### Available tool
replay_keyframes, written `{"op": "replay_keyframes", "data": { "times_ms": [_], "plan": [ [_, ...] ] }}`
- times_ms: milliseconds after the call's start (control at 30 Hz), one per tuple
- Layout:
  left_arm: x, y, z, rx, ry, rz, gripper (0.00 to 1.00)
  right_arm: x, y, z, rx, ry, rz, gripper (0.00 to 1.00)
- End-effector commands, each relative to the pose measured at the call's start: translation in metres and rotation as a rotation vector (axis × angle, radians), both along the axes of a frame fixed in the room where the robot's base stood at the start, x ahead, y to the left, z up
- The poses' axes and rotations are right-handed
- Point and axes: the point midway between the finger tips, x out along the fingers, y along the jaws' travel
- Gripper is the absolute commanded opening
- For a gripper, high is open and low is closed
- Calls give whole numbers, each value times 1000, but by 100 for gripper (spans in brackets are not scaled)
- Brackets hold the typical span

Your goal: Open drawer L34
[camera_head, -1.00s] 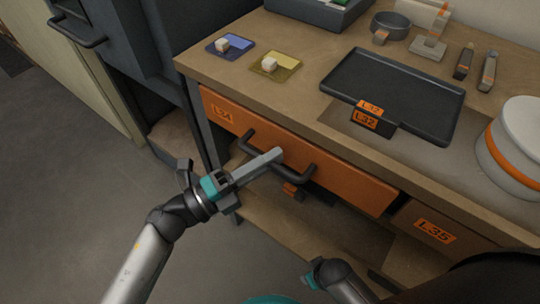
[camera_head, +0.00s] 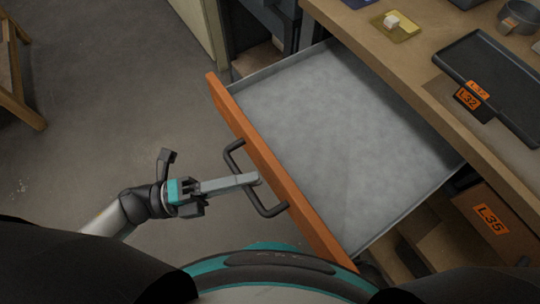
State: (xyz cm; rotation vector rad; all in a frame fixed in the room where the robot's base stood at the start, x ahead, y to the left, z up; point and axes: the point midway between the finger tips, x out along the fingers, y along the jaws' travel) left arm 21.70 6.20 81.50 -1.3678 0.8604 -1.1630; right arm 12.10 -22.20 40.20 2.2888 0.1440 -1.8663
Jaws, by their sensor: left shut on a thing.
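Drawer L34 (camera_head: 300,212) stands pulled far out from the workbench. Its orange front faces me edge-on, and its grey inside looks empty. Its label is hidden from this angle. The dark bar handle (camera_head: 232,150) is on the drawer front. My left gripper (camera_head: 252,180) comes in from the left and is shut on the middle of this handle. My right gripper is not in view.
Drawer L35 (camera_head: 495,215) sits at the lower right.

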Motion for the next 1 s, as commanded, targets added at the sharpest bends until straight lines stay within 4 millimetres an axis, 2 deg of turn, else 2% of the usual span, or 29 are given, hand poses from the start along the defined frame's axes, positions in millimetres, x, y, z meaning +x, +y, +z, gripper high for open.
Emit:
{"op": "replay_keyframes", "data": {
  "times_ms": [233, 667, 700, 933, 1000],
  "plan": [
    [-11, 14, 0, -1, 0, -1, 0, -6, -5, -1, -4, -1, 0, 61],
    [-12, 15, 0, -1, -1, -1, 0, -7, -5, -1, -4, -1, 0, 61],
    [-12, 15, 0, -1, -1, -1, 22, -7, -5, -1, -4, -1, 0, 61],
    [-12, 15, 0, -1, -1, 0, 47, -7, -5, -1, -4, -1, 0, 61],
    [-12, 15, 0, -1, -1, 0, 47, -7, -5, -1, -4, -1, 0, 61]
  ]
}}
